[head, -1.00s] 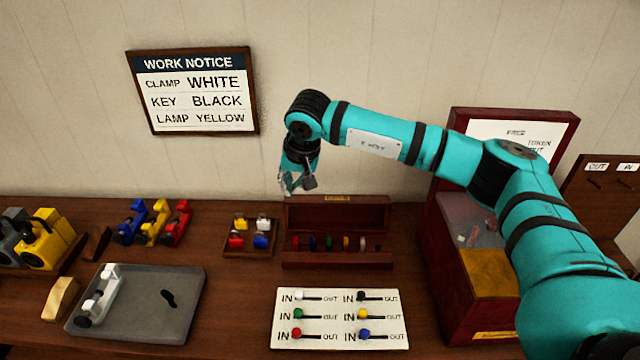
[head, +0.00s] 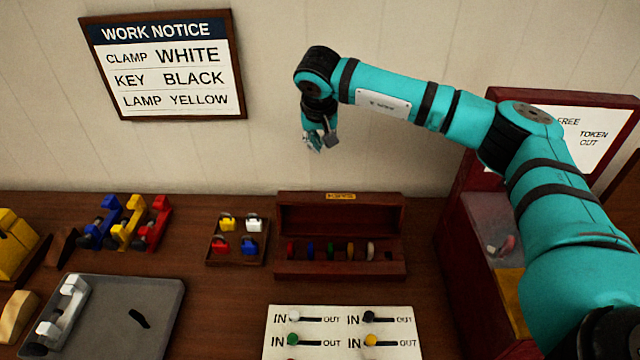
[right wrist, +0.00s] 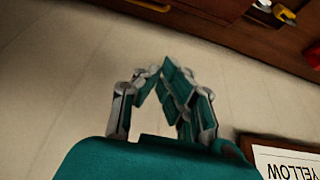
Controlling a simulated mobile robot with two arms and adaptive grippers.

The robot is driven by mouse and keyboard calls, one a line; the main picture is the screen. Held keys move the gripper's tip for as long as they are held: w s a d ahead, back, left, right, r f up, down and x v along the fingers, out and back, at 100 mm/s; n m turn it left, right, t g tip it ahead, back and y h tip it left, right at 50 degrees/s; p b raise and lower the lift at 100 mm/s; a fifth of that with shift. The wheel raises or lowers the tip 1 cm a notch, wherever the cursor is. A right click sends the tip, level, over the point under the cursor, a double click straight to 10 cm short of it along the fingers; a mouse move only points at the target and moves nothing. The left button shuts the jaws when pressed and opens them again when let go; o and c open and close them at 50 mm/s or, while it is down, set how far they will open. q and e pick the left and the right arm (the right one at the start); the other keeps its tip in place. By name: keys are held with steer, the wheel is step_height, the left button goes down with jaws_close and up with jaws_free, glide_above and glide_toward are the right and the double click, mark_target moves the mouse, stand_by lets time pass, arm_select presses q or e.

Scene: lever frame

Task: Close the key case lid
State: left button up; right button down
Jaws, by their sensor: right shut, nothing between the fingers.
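The key case (head: 340,270) is a dark red-brown wooden box at the back of the table in the head view. Its lid (head: 340,214) stands open, upright at the rear, with a small brass plate on its top edge. Several coloured keys stand in a row inside the box. My right gripper (head: 316,146) is above and behind the lid, near the wall, apart from the case. In the right wrist view its fingers (right wrist: 158,72) meet at the tips with nothing between them. My left gripper is not in view.
A small tray of coloured blocks (head: 238,252) stands left of the case. A white IN/OUT switch panel (head: 342,330) lies in front. A red token cabinet (head: 462,240) stands to the right. A grey tray (head: 150,300) and coloured clamps are left. The notice (head: 165,65) hangs on the wall.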

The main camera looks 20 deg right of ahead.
arm_select(q)
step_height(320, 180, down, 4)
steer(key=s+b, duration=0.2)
steer(key=b, duration=0.1)
arm_select(e)
steer(key=f+p, duration=0.2)
steer(key=f, duration=0.4)
steer(key=f+p, duration=0.3)
steer(key=f, duration=0.3)
steer(key=shift+w+d, duration=0.15)
steer(key=shift+w, duration=0.05)
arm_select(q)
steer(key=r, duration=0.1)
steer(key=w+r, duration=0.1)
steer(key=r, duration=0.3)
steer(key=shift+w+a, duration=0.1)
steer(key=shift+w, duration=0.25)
arm_select(e)
steer(key=shift+f, duration=0.1)
